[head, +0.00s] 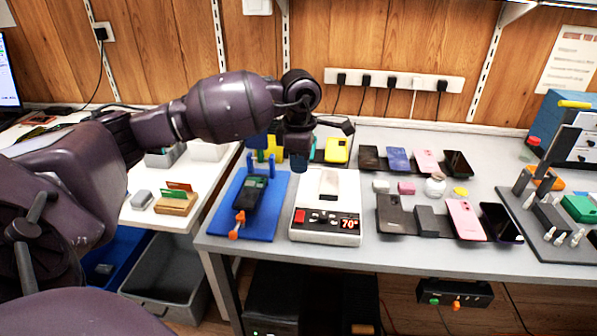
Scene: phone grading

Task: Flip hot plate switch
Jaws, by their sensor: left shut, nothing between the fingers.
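The hot plate (326,234) is a white box on the grey bench, with a pale heating surface on top. Its black front panel carries a red switch (300,216) at the left, small buttons, and a red display reading about 70°. My left gripper (298,163) points down, shut and empty, near the hot plate's back left corner. It appears above the bench and apart from the red switch. The arm does not cover the switch. My right gripper is out of view.
A blue fixture (222,220) holding a dark phone stands close left of the hot plate. Several phones and small parts lie to the right. A power strip (393,80) runs along the wall. The bench's front edge (400,258) is close.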

